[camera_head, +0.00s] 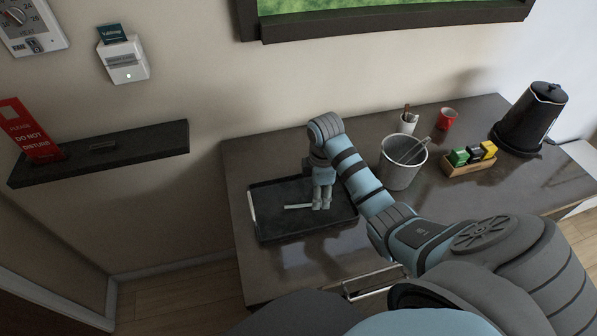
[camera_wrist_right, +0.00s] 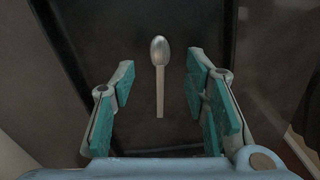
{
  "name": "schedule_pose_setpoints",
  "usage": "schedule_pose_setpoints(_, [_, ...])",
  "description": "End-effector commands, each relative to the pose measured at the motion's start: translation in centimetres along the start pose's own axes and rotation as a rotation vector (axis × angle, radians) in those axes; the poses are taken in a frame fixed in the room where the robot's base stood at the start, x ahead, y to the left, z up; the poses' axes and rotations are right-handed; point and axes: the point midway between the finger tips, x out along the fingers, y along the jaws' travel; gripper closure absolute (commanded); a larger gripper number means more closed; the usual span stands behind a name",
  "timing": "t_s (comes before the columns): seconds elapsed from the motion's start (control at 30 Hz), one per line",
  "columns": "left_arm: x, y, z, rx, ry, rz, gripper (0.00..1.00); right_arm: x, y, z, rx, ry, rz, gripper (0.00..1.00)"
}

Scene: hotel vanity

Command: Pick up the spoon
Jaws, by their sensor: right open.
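The spoon shows in the right wrist view (camera_wrist_right: 160,78), with its metal bowl at the top and its pale handle pointing down toward my gripper. It lies on the dark tray, between the lines of my two fingers and touching neither. In the head view the spoon (camera_head: 297,206) shows as a light strip on the black tray (camera_head: 275,229), just left of my right gripper. My right gripper (camera_head: 321,204) points down over the tray, open and empty, with its teal pads spread apart. My left gripper is not in view.
The tray lies on the dark vanity top (camera_head: 290,269). To its right stand a grey bucket (camera_head: 397,175) with a utensil in it, a white cup (camera_head: 408,125), a red cup (camera_head: 446,119), a box of packets (camera_head: 470,167) and a black kettle (camera_head: 530,119).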

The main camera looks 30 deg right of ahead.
Motion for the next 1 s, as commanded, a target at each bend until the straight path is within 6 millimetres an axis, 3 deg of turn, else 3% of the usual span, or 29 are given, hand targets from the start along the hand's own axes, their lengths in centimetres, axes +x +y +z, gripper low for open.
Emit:
schedule_pose_setpoints(0.1, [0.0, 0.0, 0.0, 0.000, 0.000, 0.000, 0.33, 2.2, -0.1, 0.3, 0.007, 0.000, -0.003, 0.58])
schedule_pose_setpoints(0.2, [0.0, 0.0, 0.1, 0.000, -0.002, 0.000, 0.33, 3.0, -0.1, 0.4, 0.009, 0.000, -0.001, 0.58])
schedule_pose_setpoints(0.7, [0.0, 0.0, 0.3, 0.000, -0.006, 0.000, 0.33, 3.3, -0.1, 0.3, 0.006, 0.000, 0.000, 0.58])
schedule_pose_setpoints(0.93, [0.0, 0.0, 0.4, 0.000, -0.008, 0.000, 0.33, 3.3, -0.1, 0.3, 0.006, 0.000, 0.000, 0.95])
schedule_pose_setpoints(1.0, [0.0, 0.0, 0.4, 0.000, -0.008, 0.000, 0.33, 3.3, -0.1, 0.3, 0.006, 0.000, 0.000, 0.98])
